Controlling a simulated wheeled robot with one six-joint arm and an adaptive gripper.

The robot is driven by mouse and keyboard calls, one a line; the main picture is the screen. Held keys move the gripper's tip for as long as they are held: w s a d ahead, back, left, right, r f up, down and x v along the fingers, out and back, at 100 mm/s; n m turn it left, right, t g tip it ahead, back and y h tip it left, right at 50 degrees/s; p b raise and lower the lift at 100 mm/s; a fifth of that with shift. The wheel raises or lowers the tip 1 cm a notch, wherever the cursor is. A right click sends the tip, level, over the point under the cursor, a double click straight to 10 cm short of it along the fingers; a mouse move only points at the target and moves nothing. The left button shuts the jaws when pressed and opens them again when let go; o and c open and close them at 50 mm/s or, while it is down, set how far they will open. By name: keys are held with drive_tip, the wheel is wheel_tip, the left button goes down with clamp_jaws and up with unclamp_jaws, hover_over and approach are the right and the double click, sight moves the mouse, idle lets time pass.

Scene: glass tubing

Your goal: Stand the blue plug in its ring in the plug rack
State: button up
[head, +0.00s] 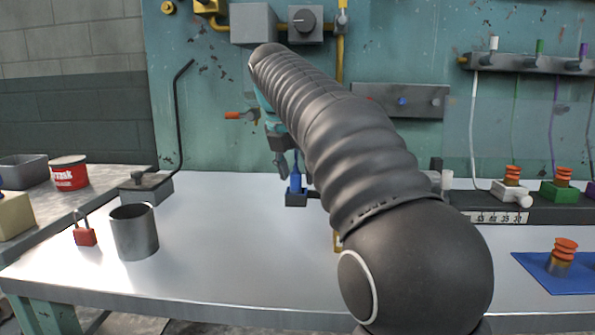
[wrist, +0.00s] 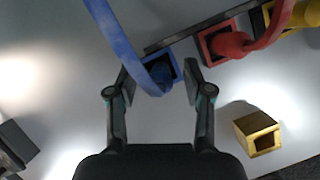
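The blue plug (head: 296,181) stands upright in the head view, its lower end at a dark blue square ring (head: 296,200). In the wrist view the blue plug (wrist: 158,76), with its thick blue strap, appears inside the blue-edged square ring (wrist: 174,66) at the left end of the dark rack bar (wrist: 190,31). How deep it sits cannot be told. My gripper (wrist: 158,80) is open, a finger on either side of the plug, with visible gaps. In the head view my gripper (head: 281,165) is just left of the plug, and my arm hides the rest of the rack.
A red plug (wrist: 228,43) and a yellow plug (wrist: 304,13) stand in rings to the right. A hollow brass block (wrist: 257,133) lies right of my gripper. A metal cup (head: 134,235) and red padlock (head: 84,235) are on the left; the bench between is clear.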

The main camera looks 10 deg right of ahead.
drive_tip(key=shift+r, duration=0.1)
drive_tip(key=p+v, duration=0.2)
drive_tip(key=v, duration=1)
